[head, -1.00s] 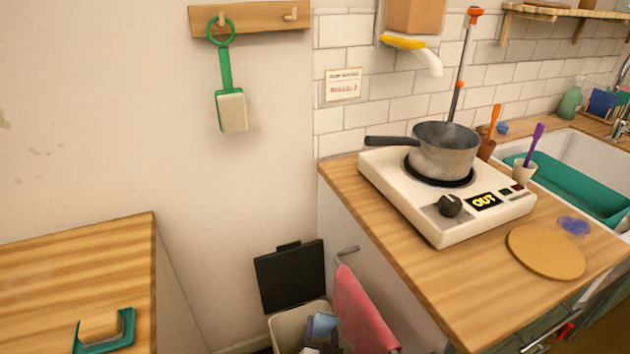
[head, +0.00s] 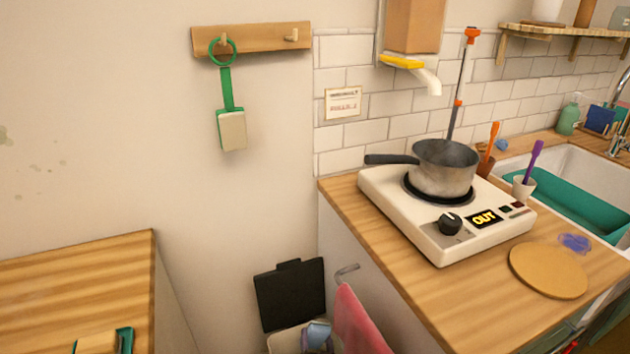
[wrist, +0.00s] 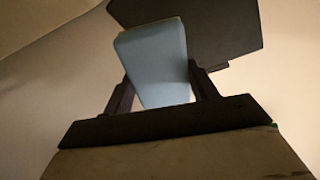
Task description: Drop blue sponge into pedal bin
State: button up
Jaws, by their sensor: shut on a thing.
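The blue sponge (wrist: 155,60) is between the two dark fingers of my gripper (wrist: 160,82) in the wrist view, and the gripper is shut on it. In the head view the sponge (head: 318,335) shows at the bottom edge, over or in the mouth of the pedal bin (head: 283,343); I cannot tell how deep it is. The bin's black lid (head: 290,294) stands open against the wall, and behind the sponge in the wrist view (wrist: 225,30). Most of the bin's body is cut off by the frame.
A pink towel (head: 358,322) hangs from a rail just right of the bin. The right counter (head: 400,265) holds a hot plate (head: 420,225) with a pan (head: 445,170). The left counter (head: 70,290) bears another sponge (head: 97,342) on a green holder.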

notch_tip(320, 180, down, 2)
jog(key=shift+f+b, duration=0.1)
jog(key=shift+b, duration=0.45)
jog(key=o, duration=1.1)
jog(key=shift+s, duration=0.15)
